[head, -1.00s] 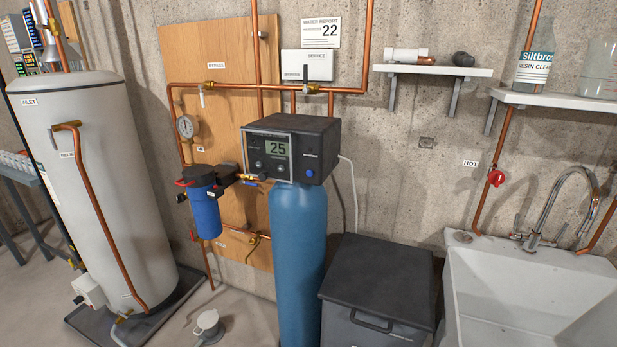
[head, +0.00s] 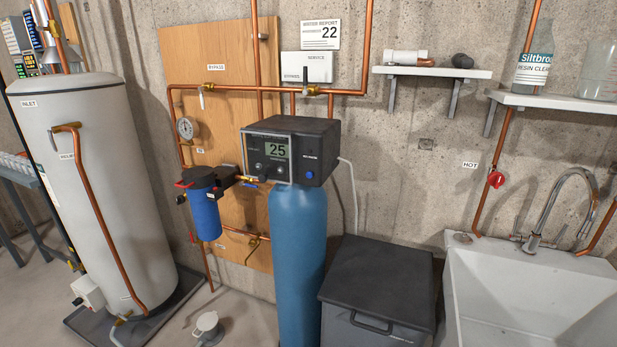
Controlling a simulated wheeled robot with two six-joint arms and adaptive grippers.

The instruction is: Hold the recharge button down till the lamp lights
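A dark control head (head: 320,135) sits on top of a tall blue tank (head: 298,250), near the middle of the head view. Its front display (head: 277,150) reads 25. A small round blue button (head: 309,174) is on the right part of the head's front, under a small label too blurred to read with certainty. Dark knobs (head: 258,167) sit below the display. I cannot make out a lit lamp on the head. Neither of my grippers is in view, and nothing touches the button.
A black lidded bin (head: 378,270) stands right of the tank, with a white sink (head: 530,290) beyond it. A blue filter housing (head: 206,212) and copper pipes (head: 345,91) are on the left and above. A white water heater (head: 95,190) stands far left. Space before the head looks clear.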

